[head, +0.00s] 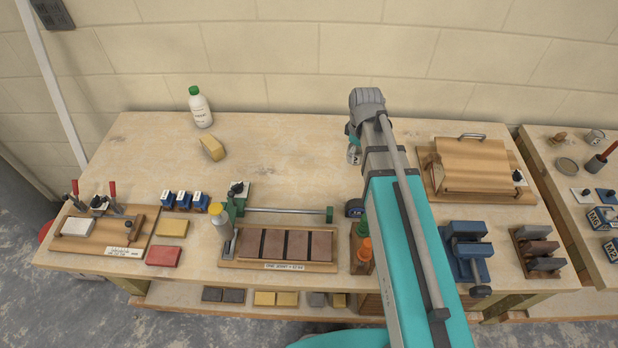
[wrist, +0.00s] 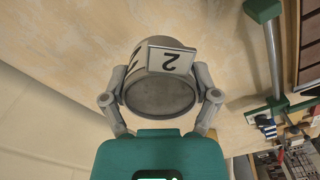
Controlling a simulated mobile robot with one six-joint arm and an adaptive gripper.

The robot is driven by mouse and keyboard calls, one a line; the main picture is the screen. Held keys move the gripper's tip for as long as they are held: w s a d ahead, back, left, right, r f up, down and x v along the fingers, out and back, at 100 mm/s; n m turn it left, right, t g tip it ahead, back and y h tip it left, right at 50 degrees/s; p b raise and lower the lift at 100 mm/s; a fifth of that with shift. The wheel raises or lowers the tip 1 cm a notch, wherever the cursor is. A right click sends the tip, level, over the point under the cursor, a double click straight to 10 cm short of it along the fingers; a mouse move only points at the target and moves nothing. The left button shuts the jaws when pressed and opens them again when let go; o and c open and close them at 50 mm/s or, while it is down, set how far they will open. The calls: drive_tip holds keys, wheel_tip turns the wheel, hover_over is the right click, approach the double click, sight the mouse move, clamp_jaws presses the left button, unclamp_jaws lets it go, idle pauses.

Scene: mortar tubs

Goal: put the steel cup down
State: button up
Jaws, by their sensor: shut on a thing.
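The steel cup (wrist: 160,92) is grey and round with a white tag marked 2. In the wrist view its dark open mouth faces my camera. My gripper (wrist: 162,98) is shut on it, one finger on each side. In the head view a small part of the cup (head: 353,156) shows at the left of my arm, over the back middle of the workbench (head: 290,150). My arm hides most of my gripper there. I cannot tell whether the cup touches the bench top.
A white bottle with a green cap (head: 200,107) and a yellow sponge-like block (head: 212,148) stand at the back left. A green-ended rail (head: 285,210) and a wooden tray of dark blocks (head: 230,263) lie in front. A wooden box (head: 472,168) is right. The back middle is clear.

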drive_tip(key=b, duration=0.4)
approach(324, 160)
drive_tip(key=s+d+r, duration=0.2)
drive_tip(key=s+d, duration=0.1)
drive_tip(key=f+b, duration=0.1)
drive_tip(key=w+a+f+b, duration=0.1)
drive_tip(key=f+b, duration=0.1)
drive_tip(key=shift+w+a+f+b, duration=0.15)
drive_tip(key=shift+a+f+b, duration=0.2)
drive_tip(key=shift+b, duration=0.05)
drive_tip(key=shift+w+a+f+b, duration=0.45)
drive_tip(key=shift+f+b, duration=0.1)
drive_tip(key=shift+f, duration=0.05)
drive_tip(key=shift+w+a+f+b, duration=0.3)
drive_tip(key=shift+w+f+b, duration=0.05)
drive_tip(key=shift+f+b, duration=1.65)
drive_tip(key=shift+b, duration=0.05)
drive_tip(key=shift+f, duration=0.15)
drive_tip(key=o, duration=1.2)
drive_tip(key=shift+c, duration=0.2)
drive_tip(key=shift+r, duration=0.25)
